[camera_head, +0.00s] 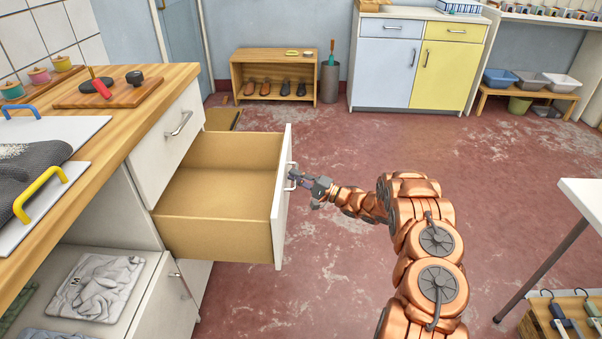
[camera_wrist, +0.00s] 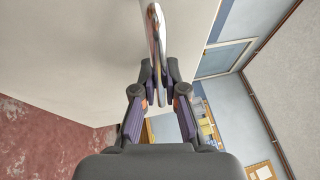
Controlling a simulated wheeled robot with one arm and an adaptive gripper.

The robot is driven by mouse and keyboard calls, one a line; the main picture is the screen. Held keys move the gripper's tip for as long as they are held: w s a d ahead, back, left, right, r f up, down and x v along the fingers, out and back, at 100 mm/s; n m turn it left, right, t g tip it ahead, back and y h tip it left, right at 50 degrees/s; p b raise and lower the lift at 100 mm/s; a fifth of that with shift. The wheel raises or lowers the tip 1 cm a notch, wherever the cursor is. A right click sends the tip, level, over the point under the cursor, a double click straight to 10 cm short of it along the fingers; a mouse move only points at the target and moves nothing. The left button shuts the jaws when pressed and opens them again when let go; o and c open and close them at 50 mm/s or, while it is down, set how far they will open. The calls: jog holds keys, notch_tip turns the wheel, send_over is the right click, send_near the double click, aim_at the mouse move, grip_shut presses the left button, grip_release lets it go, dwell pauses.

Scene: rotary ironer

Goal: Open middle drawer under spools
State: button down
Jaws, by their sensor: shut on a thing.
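The middle drawer (camera_head: 216,222) is pulled far out of the white cabinet under the wooden counter, and its wooden inside looks empty. Its white front (camera_head: 281,205) faces right and carries a metal bar handle (camera_head: 291,177). My gripper (camera_head: 297,178) is at this handle, with my copper arm reaching in from the right. In the wrist view my gripper (camera_wrist: 160,72) has its fingers closed around the metal handle (camera_wrist: 156,35), beside the pale drawer front (camera_wrist: 75,50). Colored thread spools (camera_head: 38,76) stand on the counter at the far left.
The drawer above (camera_head: 168,140) is shut, as is the lower one (camera_head: 190,285). A shoe shelf (camera_head: 276,75) stands at the back. A white table (camera_head: 585,200) is at the right edge. The red floor right of the drawer is mostly clear.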

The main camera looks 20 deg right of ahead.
jog(key=shift+s+d, duration=0.15)
jog(key=shift+d, duration=0.25)
jog(key=c, duration=1.5)
grip_release()
jog(key=v, duration=1.2)
